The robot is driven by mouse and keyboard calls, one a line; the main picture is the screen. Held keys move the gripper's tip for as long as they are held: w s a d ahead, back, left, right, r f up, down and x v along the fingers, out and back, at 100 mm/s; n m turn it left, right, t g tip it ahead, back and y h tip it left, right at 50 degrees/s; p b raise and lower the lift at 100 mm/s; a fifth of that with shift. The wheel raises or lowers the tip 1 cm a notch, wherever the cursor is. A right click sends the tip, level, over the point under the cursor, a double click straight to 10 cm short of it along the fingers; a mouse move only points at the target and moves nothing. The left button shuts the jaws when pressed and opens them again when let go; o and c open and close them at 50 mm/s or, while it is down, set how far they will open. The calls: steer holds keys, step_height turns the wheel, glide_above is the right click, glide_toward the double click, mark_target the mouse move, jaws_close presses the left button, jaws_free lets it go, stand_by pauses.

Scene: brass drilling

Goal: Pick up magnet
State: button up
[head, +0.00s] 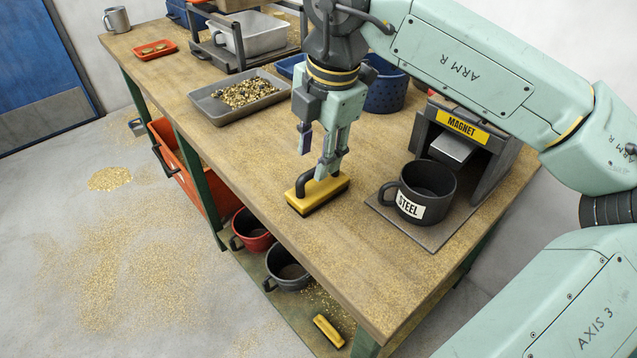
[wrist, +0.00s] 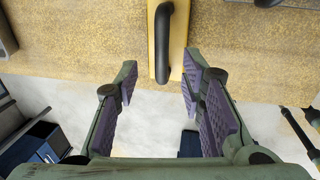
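A yellow block with a black bar handle, which I take to be the magnet (head: 325,196), lies on the wooden bench below my gripper (head: 314,160). In the wrist view the yellow block (wrist: 178,40) and its black handle (wrist: 162,45) are at top centre. My gripper (wrist: 160,66) is open, with purple pads on both fingers. The near end of the handle shows between the fingertips, with a gap on each side. In the head view one fingertip hides part of the handle. I cannot tell whether it touches.
A black mug marked STEEL (head: 428,190) stands on a plate to the right, before a stand labelled MAGNET (head: 460,125). A grey tray of brass bits (head: 240,97) is behind left. A blue pot (head: 386,90) stands behind my gripper. The bench front is clear.

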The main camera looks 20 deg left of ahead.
steer(key=shift+w+a+f+p, duration=0.15)
steer(key=shift+f+p, duration=0.15)
steer(key=shift+f, duration=0.55)
steer(key=shift+w+f+p, duration=0.1)
steer(key=shift+f+p, duration=0.15)
steer(key=shift+f, duration=0.65)
steer(key=shift+w+a+f+p, duration=0.15)
steer(key=shift+f+p, duration=0.15)
steer(key=shift+f, duration=0.55)
steer(key=shift+d, duration=0.1)
jaws_close()
steer(key=shift+r, duration=0.1)
